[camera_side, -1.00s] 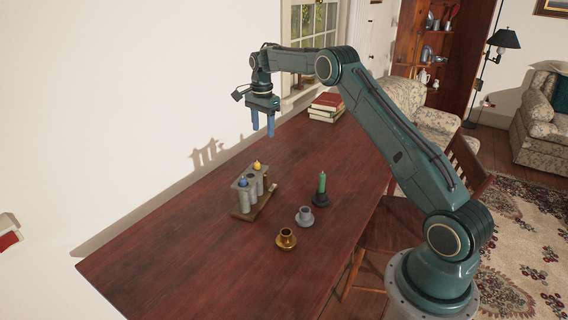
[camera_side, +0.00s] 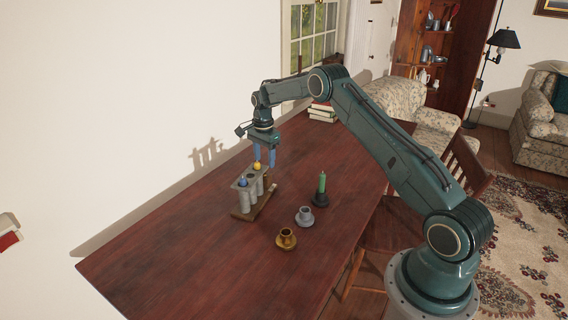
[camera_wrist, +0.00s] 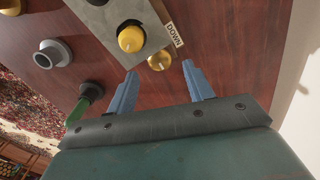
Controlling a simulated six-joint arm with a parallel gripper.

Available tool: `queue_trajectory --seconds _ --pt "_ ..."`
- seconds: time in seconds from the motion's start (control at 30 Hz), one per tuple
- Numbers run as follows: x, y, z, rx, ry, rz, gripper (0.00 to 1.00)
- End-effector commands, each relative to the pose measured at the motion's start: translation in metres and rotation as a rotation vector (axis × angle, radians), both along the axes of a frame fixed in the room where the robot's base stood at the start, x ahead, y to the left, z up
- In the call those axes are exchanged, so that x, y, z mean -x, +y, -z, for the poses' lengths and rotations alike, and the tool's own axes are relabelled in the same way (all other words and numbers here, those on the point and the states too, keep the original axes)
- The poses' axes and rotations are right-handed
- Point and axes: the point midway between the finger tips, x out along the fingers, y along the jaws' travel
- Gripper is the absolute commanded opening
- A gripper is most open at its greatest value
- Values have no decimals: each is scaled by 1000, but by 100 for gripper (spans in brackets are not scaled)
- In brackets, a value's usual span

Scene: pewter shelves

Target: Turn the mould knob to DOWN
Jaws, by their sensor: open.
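The grey candle mould (camera_side: 244,201) stands on a wooden base on the table, with a blue candle top (camera_side: 242,182) and a yellow one (camera_side: 257,164) showing. In the wrist view the round brass-yellow knob (camera_wrist: 160,62) sits beside the mould's end, below the yellow candle (camera_wrist: 131,39). A white label reading DOWN (camera_wrist: 175,35) is close to the knob. Which way the knob is turned, I cannot tell. My gripper (camera_side: 265,160) is open and empty above the mould's far end. In the wrist view the knob appears between its blue fingertips (camera_wrist: 159,70), apart from both.
A green candle in a dark holder (camera_side: 321,190), a grey holder (camera_side: 305,216) and a brass holder (camera_side: 286,238) stand right of the mould. Stacked books (camera_side: 322,113) lie at the table's far end. The near part of the table is clear.

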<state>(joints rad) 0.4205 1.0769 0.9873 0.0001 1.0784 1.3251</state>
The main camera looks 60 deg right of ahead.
Motion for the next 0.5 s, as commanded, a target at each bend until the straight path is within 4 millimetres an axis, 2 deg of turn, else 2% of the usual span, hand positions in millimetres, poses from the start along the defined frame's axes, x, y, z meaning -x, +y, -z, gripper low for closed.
queue_trajectory --seconds 0.2,0.5 --pt "0 0 19 0 1 0 52" --pt "0 0 24 0 -1 0 52"
